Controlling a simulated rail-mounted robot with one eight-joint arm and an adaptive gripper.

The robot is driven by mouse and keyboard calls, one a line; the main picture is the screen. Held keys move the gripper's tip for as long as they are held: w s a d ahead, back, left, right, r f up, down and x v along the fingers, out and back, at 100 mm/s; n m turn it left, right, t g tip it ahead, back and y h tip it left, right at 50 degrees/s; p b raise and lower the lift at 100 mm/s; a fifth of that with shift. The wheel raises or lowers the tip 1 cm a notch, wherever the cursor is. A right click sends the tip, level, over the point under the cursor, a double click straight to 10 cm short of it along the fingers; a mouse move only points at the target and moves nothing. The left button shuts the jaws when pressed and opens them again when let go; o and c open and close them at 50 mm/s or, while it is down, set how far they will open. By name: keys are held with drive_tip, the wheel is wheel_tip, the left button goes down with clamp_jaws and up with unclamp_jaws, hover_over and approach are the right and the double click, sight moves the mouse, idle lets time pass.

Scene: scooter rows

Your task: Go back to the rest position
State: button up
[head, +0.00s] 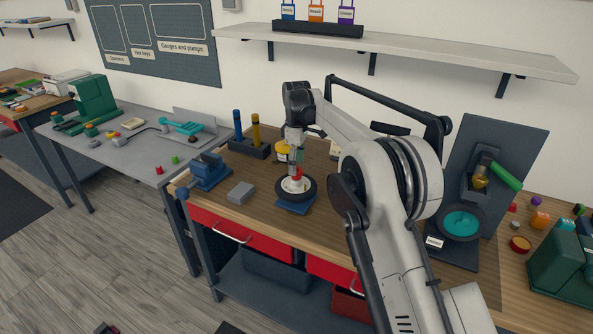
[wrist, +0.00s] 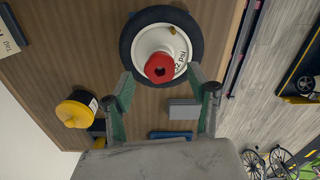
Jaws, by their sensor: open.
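My gripper (head: 295,168) points down over the workbench (head: 330,178), above a small wheel. The wheel (head: 308,188) has a black tyre and white hub and lies flat on a blue base (head: 292,207). A red cap (head: 297,173) stands on the hub. In the wrist view my gripper (wrist: 161,80) is open, with one green-padded finger on each side of the red cap (wrist: 160,68) and gaps between them and it. The wheel (wrist: 126,45) fills the top middle there. Its label is partly hidden by the cap.
A grey block (head: 241,192) and a blue vise (head: 208,170) stand left of the wheel. A yellow-topped jar (head: 282,154) is close behind my gripper. A holder (head: 248,148) with blue and yellow rods stands further back. A dark stand (head: 500,160) with a teal disc is at right.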

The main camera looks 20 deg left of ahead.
wheel_tip(320, 180, up, 9)
idle(0.3)
drive_tip(key=shift+f, duration=0.1)
